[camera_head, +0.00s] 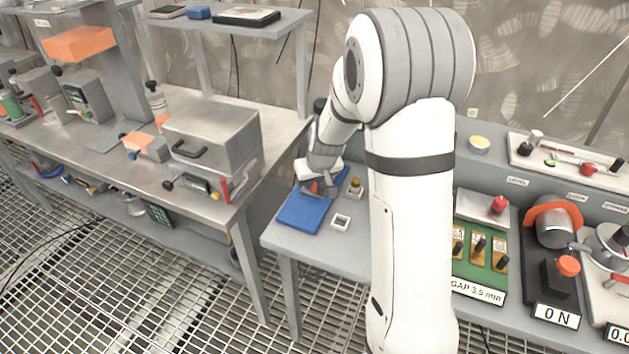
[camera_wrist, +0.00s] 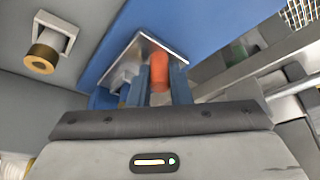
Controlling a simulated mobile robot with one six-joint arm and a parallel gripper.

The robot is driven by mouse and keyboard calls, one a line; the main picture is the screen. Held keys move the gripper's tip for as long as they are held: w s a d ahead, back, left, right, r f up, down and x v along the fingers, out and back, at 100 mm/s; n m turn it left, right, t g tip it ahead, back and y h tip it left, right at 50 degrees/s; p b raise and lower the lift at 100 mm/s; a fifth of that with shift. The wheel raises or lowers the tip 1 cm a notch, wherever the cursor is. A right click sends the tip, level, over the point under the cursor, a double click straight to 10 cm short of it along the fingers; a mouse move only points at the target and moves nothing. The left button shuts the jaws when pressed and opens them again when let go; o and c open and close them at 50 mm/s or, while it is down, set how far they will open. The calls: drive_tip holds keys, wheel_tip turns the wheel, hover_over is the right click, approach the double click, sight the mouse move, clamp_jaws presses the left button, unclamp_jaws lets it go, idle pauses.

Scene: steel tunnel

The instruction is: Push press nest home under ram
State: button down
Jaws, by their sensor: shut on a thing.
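A blue slab (camera_head: 303,211) lies on the left end of the grey bench; it also shows in the wrist view (camera_wrist: 200,30). My gripper (camera_wrist: 160,85) is low over the slab with its blue fingers shut on an upright orange piece (camera_wrist: 159,72). A small metal plate (camera_wrist: 150,42) sits at the fingers on the slab; it looks like the press nest, but I cannot tell for sure. In the head view my gripper (camera_head: 315,187) and the orange piece are small and partly hidden by my wrist. I cannot make out the ram in either view.
A brass cylinder (camera_head: 355,186) on a pale square holder stands right of the slab; it also shows in the wrist view (camera_wrist: 42,58). An empty-looking white square (camera_head: 341,222) lies in front of it. A steel table (camera_head: 100,175) with a grey box (camera_head: 215,140) stands at left.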

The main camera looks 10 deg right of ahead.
drive_tip(key=shift+w+d+f+b, duration=0.1)
drive_tip(key=shift+w+b, duration=0.05)
drive_tip(key=shift+b, duration=0.5)
drive_tip(key=c, duration=1.3)
unclamp_jaws()
drive_tip(key=shift+c, duration=0.2)
drive_tip(key=v, duration=0.8)
drive_tip(key=shift+d, duration=0.1)
